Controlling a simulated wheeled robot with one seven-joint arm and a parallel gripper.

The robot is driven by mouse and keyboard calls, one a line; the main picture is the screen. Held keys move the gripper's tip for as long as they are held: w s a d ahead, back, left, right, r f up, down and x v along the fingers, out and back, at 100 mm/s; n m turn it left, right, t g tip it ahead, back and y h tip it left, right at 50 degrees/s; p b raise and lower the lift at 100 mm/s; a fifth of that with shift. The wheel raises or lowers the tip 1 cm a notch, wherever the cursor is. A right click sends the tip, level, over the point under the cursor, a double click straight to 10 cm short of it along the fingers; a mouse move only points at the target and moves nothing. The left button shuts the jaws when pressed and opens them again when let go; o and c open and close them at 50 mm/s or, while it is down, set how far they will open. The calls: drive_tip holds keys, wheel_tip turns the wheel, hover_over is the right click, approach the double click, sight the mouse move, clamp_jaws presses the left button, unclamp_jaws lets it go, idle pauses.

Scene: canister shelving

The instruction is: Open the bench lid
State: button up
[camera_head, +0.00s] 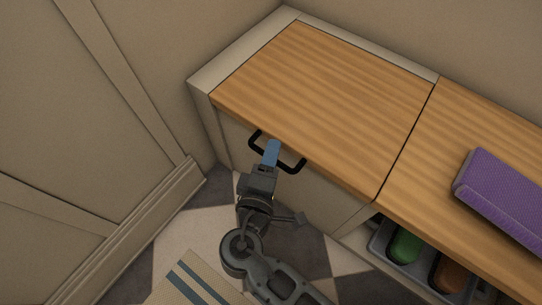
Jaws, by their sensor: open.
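The bench lid (325,95) is a wooden panel set in a pale frame in the corner, and it lies flat and shut. A black bar handle (292,164) sits at its front edge. My gripper (272,147) is at the handle, with its blue fingers over the middle of the bar. The gripper is open. The fingers overlap the bar in this view, and I cannot tell whether they touch it or whether the bar lies between them.
A purple cushion (505,195) lies on the wooden top to the right. Below it, an open compartment holds a grey tray (380,236) with green (405,246) and orange-brown (449,271) items. Panelled walls close in at left and behind. A striped mat (190,283) lies on the checkered floor.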

drive_tip(key=shift+c, duration=0.4)
clamp_jaws()
